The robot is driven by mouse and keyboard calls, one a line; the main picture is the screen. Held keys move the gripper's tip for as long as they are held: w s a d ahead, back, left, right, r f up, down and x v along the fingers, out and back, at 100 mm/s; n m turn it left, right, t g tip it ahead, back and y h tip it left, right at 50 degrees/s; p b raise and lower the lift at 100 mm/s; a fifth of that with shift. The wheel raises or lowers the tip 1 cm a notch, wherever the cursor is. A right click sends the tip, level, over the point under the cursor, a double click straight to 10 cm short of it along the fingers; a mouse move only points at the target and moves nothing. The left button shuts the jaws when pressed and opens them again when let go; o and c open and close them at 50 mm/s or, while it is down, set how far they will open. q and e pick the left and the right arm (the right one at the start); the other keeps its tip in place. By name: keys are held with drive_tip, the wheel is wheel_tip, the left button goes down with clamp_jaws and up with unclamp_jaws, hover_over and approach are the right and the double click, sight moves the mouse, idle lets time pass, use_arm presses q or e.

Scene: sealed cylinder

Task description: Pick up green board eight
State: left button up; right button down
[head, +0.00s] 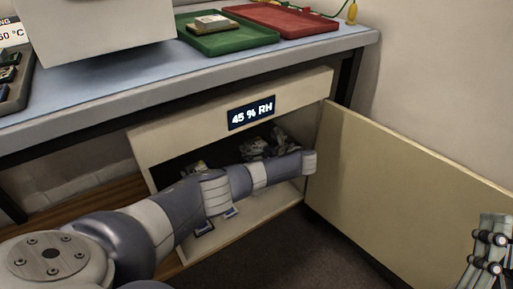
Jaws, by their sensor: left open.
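My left arm reaches into the open dry cabinet (165,143) under the bench. My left gripper (268,147) is inside the cabinet, partly hidden behind my own wrist, and it is open. No board can be told as number eight. Small dark items lie on the cabinet floor, one (204,229) near the front left and one (231,212) beside my arm. Another small item (195,168) is further back in the shade. My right gripper (490,252) is at the lower right edge, partly cut off; its fingertips are not clear.
The cabinet door (405,195) stands open to the right. A display (251,112) reads 45 % RH. On the bench are a green tray (245,39) with a small box (211,24), a red tray (285,20) and a dark rack (14,95).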

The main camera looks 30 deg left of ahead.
use_arm(q)
drive_tip(key=shift+c, duration=0.6)
drive_tip(key=c, duration=0.7)
drive_tip(key=shift+r, duration=0.1)
